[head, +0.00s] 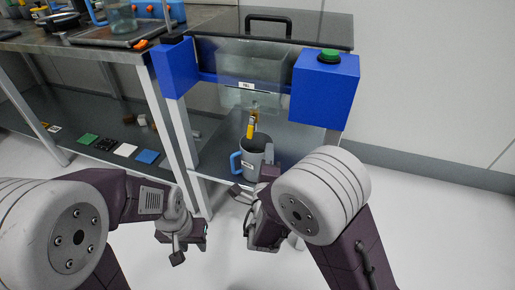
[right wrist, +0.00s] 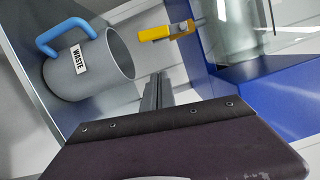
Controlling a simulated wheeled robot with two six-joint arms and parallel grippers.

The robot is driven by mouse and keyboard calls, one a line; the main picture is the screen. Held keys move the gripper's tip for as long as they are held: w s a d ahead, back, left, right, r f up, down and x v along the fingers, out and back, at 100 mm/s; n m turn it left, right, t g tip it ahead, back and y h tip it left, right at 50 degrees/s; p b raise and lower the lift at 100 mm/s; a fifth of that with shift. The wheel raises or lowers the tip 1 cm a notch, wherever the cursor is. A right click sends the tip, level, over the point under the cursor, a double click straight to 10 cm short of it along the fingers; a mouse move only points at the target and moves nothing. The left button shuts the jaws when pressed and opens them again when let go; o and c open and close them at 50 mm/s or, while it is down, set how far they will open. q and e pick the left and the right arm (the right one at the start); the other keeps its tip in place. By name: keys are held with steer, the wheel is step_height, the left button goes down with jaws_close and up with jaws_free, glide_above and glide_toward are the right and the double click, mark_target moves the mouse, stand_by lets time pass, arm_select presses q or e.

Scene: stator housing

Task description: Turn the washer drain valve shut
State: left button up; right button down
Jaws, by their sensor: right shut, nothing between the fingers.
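The washer (head: 240,80) is a clear tank in a blue frame, labelled at its lower front. The drain valve (head: 251,124) under it has a yellow lever, which in the head view hangs downward below the tank. In the right wrist view the yellow lever (right wrist: 155,34) points left from its small metal body. My right gripper (head: 240,191) is shut and empty, in front of the grey mug and below the valve; its closed fingers (right wrist: 157,90) are apart from the lever. My left gripper (head: 189,251) is low at the left, away from the washer; its opening is unclear.
A grey mug (right wrist: 119,55) with a blue handle, labelled WASTE, stands on the shelf below the valve. A blue box with a green button (head: 329,55) sits at the frame's right. A bench (head: 80,53) stands left, with coloured tiles on its lower shelf (head: 60,125).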

mark_target(251, 128)
steer(key=w+a, duration=0.1)
steer(key=w+a+b, duration=0.1)
steer(key=w, duration=0.1)
steer(key=w+a+b, duration=0.1)
steer(key=shift+w+a+r, duration=0.25)
steer(key=shift+w+r, duration=0.05)
steer(key=shift+r, duration=0.05)
